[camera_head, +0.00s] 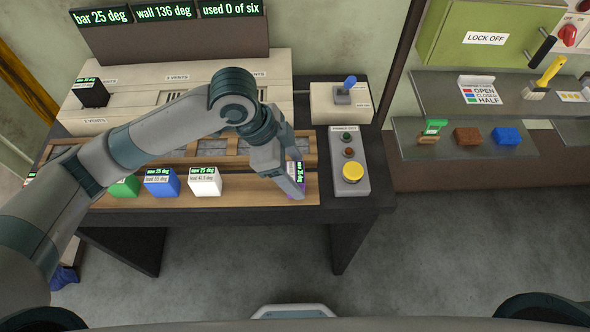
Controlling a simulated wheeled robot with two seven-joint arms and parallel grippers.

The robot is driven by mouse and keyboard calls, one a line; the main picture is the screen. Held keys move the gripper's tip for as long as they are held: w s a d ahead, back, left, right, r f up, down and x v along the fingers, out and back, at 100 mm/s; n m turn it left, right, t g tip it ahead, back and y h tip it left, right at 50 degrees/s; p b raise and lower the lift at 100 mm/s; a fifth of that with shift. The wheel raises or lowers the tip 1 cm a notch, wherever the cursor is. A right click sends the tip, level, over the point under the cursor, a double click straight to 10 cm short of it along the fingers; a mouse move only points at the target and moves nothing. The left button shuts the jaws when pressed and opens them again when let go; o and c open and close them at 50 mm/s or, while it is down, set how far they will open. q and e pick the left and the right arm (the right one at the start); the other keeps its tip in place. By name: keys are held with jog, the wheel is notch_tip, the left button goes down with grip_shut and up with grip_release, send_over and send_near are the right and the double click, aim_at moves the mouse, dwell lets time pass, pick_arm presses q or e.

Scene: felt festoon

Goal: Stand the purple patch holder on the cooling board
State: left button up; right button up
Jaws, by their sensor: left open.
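The purple patch holder (299,173) stands at the right end of the front wooden board (240,194), with a small green-lit display on it. My left arm reaches over the bench from the left. My left gripper (289,183) is open and right at the purple holder, partly hiding it. I cannot tell whether the fingers touch it. A white holder (205,184), a blue holder (161,184) and a green holder (126,187) stand in a row to the left. I cannot tell for sure which surface is the cooling board. My right gripper is out of view.
A control box (348,178) with a yellow button stands just right of the board. Behind is a pale vented unit (290,88) with a black holder (91,94) on it. A joystick box (341,103) stands at the back right. Shelves (465,140) hold small items farther right.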

pick_arm(q)
jog(key=b+v, duration=0.1)
jog(key=v, duration=1)
jog(key=shift+r, duration=0.15)
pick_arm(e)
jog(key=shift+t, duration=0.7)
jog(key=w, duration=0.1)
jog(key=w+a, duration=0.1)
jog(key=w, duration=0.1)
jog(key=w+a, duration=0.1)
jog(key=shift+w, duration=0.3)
pick_arm(q)
jog(key=shift+a, duration=0.15)
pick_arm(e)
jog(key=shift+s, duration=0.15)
pick_arm(q)
jog(key=shift+a, duration=0.1)
